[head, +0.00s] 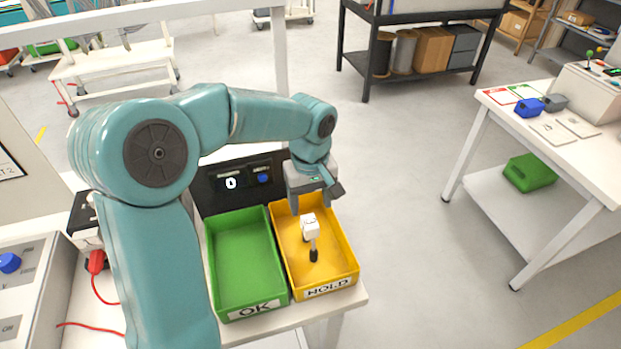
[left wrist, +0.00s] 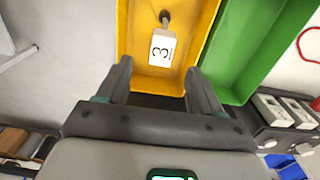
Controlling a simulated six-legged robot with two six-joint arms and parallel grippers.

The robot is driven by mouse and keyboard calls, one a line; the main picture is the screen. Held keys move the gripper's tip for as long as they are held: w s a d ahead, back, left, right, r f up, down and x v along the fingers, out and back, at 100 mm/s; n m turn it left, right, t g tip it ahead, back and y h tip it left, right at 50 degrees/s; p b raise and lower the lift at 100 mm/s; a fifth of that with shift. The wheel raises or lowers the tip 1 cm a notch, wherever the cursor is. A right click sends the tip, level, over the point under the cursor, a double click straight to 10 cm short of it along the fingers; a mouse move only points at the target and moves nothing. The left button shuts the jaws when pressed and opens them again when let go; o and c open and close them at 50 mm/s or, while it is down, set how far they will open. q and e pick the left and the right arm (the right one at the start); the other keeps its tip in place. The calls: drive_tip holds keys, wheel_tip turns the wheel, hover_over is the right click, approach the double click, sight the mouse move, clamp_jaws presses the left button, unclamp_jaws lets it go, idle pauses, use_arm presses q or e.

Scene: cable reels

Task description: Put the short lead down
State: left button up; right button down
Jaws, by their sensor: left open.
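The short lead (head: 310,229), a white piece marked 3 with a dark plug end, lies in the yellow HOLD tray (head: 346,243). In the left wrist view the lead (left wrist: 162,48) shows inside the yellow tray (left wrist: 127,30), ahead of the fingertips. My left gripper (head: 326,190) is above the back part of the yellow tray. Its two fingers are apart in the left wrist view (left wrist: 159,82), with nothing between them, and the lead is clear of them. My right gripper is not in view.
A green OK tray (head: 240,255) stands directly left of the yellow tray. A dark panel (head: 234,187) stands behind the trays. A red lead (head: 96,264) hangs at the left. Another white table (head: 585,155) stands at the right, with open floor between.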

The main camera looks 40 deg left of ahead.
use_arm(q)
wheel_tip(320, 180, up, 8)
drive_tip(key=shift+s+f, duration=0.15)
idle(0.4)
